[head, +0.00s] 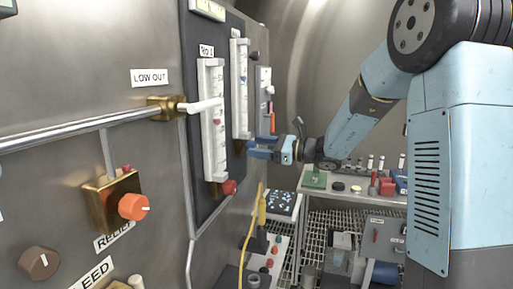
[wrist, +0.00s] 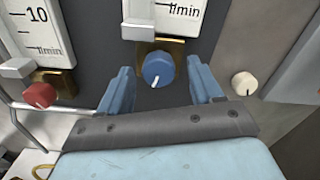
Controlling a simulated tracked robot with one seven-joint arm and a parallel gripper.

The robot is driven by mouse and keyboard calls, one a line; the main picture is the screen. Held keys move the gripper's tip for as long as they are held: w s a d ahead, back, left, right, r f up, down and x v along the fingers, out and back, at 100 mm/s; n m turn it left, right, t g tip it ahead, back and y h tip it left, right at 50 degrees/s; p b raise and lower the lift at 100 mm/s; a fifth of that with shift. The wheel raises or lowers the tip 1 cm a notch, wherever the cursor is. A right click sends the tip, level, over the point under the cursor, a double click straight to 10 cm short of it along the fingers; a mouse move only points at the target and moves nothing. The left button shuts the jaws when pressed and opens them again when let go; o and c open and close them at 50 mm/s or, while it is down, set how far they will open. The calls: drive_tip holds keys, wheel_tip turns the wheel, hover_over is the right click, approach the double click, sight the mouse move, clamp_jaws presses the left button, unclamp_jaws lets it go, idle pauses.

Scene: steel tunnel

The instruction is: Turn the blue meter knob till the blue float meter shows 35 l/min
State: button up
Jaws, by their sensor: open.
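The blue meter knob (wrist: 157,70) is round with a white pointer line, which points down and slightly left in the wrist view. It sits under the blue float meter (wrist: 180,12), of which only the lower end with "l/min" shows there. In the head view the blue float meter (head: 240,92) is the farther white upright tube on the dark panel. Its reading is too small to tell. My gripper (wrist: 160,68) is open, its two blue fingers on either side of the knob with gaps. In the head view my gripper (head: 262,149) is at the panel, hiding the knob.
A red knob (wrist: 40,95) under the nearer float meter (head: 212,120) lies left of my gripper. A cream knob (wrist: 245,83) lies to its right. A yellow cable (head: 252,220) hangs below. A shelf (head: 340,192) with small items stands behind.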

drive_tip(key=shift+w+a, duration=0.15)
drive_tip(key=shift+a, duration=0.25)
drive_tip(key=c, duration=1)
drive_tip(key=shift+r, duration=0.1)
drive_tip(key=shift+c, duration=0.3)
